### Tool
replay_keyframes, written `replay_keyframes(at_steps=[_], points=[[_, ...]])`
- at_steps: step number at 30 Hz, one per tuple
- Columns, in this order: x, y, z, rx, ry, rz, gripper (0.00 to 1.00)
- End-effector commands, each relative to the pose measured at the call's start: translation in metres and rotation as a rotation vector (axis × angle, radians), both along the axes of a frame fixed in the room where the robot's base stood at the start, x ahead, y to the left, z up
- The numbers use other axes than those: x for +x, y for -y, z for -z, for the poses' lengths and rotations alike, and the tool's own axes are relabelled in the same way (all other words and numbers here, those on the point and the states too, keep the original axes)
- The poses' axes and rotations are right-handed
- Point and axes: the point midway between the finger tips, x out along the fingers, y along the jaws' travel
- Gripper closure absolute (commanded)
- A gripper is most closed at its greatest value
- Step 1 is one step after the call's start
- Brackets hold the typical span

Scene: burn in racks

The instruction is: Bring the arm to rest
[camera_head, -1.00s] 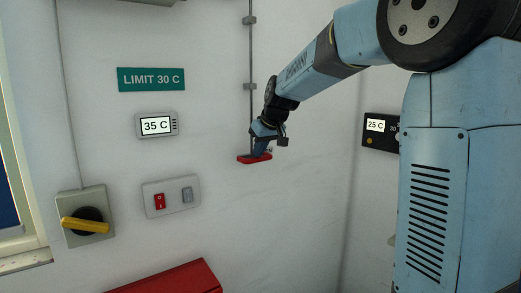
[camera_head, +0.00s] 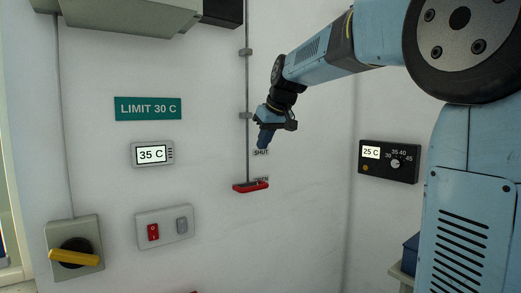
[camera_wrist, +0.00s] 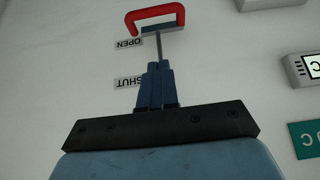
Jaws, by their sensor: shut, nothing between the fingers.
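My gripper (camera_head: 264,139) is in front of the white wall, near the SHUT label, with its fingers together and empty. In the wrist view my gripper (camera_wrist: 158,68) points toward a red handle (camera_wrist: 155,15) at the end of a thin rod. The red handle (camera_head: 251,186) is below my gripper in the head view, apart from the fingertips, beside the OPEN label (camera_wrist: 128,43). My arm reaches out from the right, bent.
On the wall are a LIMIT 30 C sign (camera_head: 148,108), a 35 C display (camera_head: 152,154), a plate with red and grey switches (camera_head: 165,228) and a yellow rotary handle (camera_head: 73,258). A black 25 C dial box (camera_head: 389,162) is at right. A grey housing (camera_head: 130,15) is overhead.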

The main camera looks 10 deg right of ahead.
Motion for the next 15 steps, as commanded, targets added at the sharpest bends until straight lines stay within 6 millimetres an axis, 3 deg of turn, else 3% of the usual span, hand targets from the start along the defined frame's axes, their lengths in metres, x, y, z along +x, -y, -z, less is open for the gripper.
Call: replay_keyframes(at_steps=[11, 15], points=[[-0.002, 0.001, -0.001, -0.001, -0.001, 0.001, 1.00], [-0.019, 0.005, 0.003, -0.006, -0.006, 0.023, 1.00]])
